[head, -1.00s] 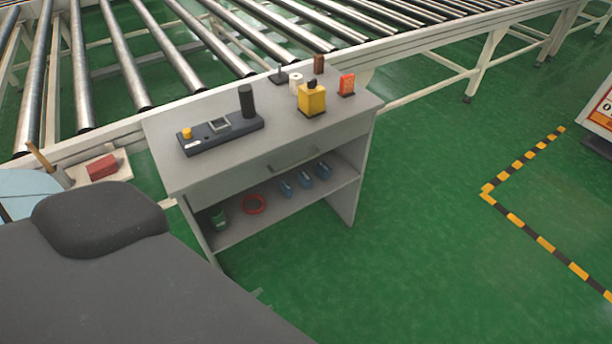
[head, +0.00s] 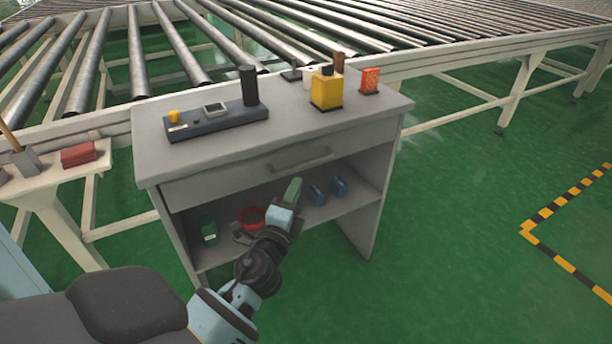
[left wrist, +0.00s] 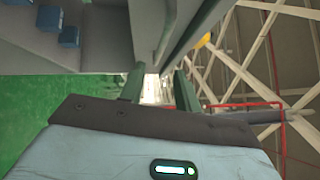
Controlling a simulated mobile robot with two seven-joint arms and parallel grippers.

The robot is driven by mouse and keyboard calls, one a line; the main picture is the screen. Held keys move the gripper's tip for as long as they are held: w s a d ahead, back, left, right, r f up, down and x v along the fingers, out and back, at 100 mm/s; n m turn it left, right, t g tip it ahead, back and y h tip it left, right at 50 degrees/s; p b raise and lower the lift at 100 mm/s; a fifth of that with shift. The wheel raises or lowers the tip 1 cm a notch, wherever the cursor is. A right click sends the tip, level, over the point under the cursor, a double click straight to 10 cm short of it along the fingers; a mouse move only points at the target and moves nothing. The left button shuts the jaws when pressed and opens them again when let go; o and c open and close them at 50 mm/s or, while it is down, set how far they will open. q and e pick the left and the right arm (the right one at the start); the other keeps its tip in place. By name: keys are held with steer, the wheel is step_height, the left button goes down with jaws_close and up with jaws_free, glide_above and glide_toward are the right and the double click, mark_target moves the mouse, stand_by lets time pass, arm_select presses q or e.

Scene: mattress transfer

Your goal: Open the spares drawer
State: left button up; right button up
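The spares drawer (head: 225,182) is the grey front under the cabinet top, and it looks closed. Its bar handle (head: 300,160) runs along the drawer front, right of the middle. My left gripper (head: 294,186) is in front of the cabinet, just below the handle in the picture, pointing up toward it. In the left wrist view the two green fingers (left wrist: 160,88) stand apart with a gap and nothing clearly held between them. Whether they touch the handle cannot be told. My right gripper is not in view.
The cabinet top (head: 290,120) carries a dark control box (head: 215,122), a yellow container (head: 326,91) and a red box (head: 370,80). The open shelf below holds a red ring (head: 251,217) and blue parts (head: 338,186). A roller conveyor (head: 190,50) stands behind. Green floor at right is clear.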

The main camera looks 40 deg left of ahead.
arm_select(q)
steer(key=x, duration=0.7)
steer(key=shift+w, duration=0.4)
steer(key=shift+a, duration=0.15)
steer(key=shift+c, duration=0.4)
jaws_close()
